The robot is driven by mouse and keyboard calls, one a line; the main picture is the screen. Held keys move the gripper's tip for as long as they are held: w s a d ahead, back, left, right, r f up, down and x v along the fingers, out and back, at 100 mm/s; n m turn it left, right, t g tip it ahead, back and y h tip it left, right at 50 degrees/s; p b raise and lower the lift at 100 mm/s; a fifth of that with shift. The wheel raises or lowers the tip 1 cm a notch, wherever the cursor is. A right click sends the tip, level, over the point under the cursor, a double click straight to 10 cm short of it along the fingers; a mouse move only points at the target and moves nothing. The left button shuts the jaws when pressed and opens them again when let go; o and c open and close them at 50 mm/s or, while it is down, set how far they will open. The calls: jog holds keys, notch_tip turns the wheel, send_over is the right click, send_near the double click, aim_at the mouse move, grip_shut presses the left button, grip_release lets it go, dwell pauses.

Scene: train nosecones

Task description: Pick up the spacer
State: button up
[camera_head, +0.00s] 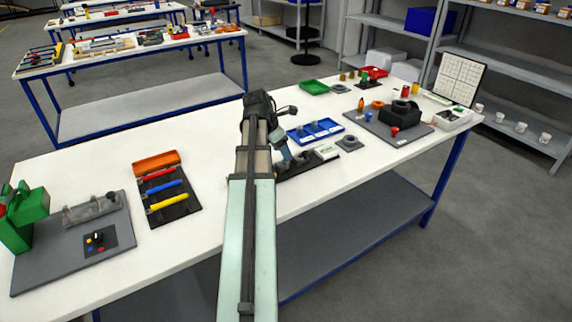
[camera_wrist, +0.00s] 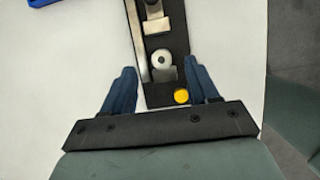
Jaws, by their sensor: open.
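A small pale round piece with a dark centre hole, which looks like the spacer (camera_wrist: 162,59), sits in a narrow black tray (camera_wrist: 172,20) in the wrist view. My gripper (camera_wrist: 161,66) is open, with its two blue fingers on either side of the tray's near end. The round piece shows between the fingertips, and I see no contact. Whether the fingers are at its height I cannot tell. In the head view my gripper (camera_head: 285,155) is over the black tray (camera_head: 308,162), and the arm hides part of the tray and the piece.
The tray also holds metal blocks (camera_wrist: 158,24) and a yellow disc (camera_wrist: 181,96). A blue bin (camera_head: 315,131) stands behind it and a grey plate with a ring (camera_head: 349,143) to its right. The table's front edge is close.

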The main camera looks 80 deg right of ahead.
aim_at(286, 164)
jog(key=shift+x, duration=2.15)
jog(key=shift+w+a, duration=0.1)
jog(key=shift+a, duration=0.15)
jog(key=shift+c, duration=0.2)
grip_shut()
